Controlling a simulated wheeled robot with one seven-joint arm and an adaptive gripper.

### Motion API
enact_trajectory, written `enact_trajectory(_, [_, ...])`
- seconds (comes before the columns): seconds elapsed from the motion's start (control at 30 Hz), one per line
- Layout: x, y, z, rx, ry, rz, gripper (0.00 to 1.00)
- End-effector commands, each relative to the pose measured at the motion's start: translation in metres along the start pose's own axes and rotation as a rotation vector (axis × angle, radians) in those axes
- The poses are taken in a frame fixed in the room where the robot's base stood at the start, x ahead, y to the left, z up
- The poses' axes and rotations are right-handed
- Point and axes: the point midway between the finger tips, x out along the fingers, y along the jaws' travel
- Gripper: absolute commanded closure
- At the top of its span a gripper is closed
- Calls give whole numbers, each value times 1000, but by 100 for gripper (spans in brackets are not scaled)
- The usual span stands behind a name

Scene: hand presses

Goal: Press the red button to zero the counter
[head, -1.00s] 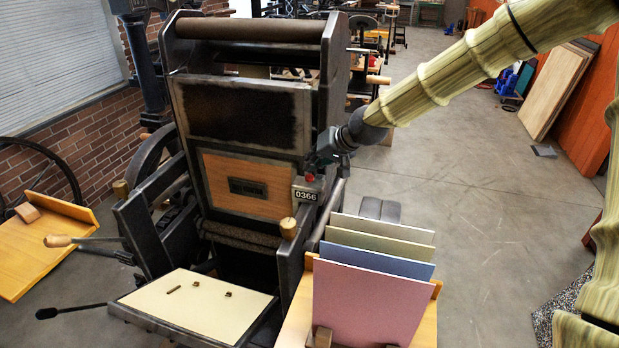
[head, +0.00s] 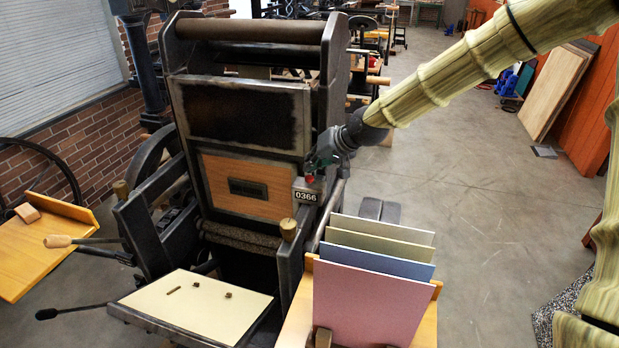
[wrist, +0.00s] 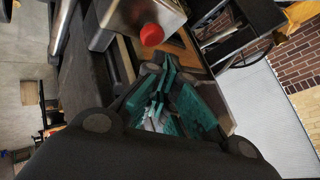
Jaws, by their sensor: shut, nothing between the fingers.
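The red button (head: 310,179) sits on top of a small metal counter box (head: 307,190) on the right side of the press. The counter's display reads 0366. In the wrist view the red button (wrist: 151,35) stands out from the box's metal face (wrist: 135,12), just beyond the fingertips. My gripper (head: 312,168) is just above the button in the head view, with its fingers shut and empty. In the wrist view its teal fingers (wrist: 155,75) point toward the button. A small gap seems to remain there; I cannot tell for certain whether they touch.
The black press frame (head: 290,265) surrounds the counter, with a brass-coloured knob (head: 289,229) just below it. A rack of coloured boards (head: 370,305) stands in front to the right. A cream-topped bed (head: 195,305) lies front left. Open floor (head: 490,210) is on the right.

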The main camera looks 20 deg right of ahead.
Motion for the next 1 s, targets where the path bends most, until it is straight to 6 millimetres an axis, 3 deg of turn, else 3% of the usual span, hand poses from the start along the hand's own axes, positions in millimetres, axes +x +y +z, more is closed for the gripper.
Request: enact_trajectory(1.0, [7, 5, 6, 0, 0, 0, 100])
